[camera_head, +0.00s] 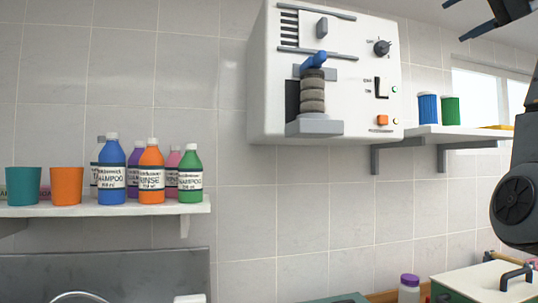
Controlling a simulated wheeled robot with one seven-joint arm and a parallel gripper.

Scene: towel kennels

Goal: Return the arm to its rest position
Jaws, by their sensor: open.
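My gripper (456,20) shows at the top right corner, partly cut off by the frame edge. Its two dark fingers point left and stand apart, with nothing between them. Wall tiles and the right shelf area lie behind and below it. A dark part of my arm (515,200) with a round joint runs down the right edge. The rest of the arm is out of frame.
A white wall machine (262,75) hangs at upper middle, left of my gripper. A left shelf (110,210) holds cups and several bottles. A right shelf (440,131) holds blue and green containers.

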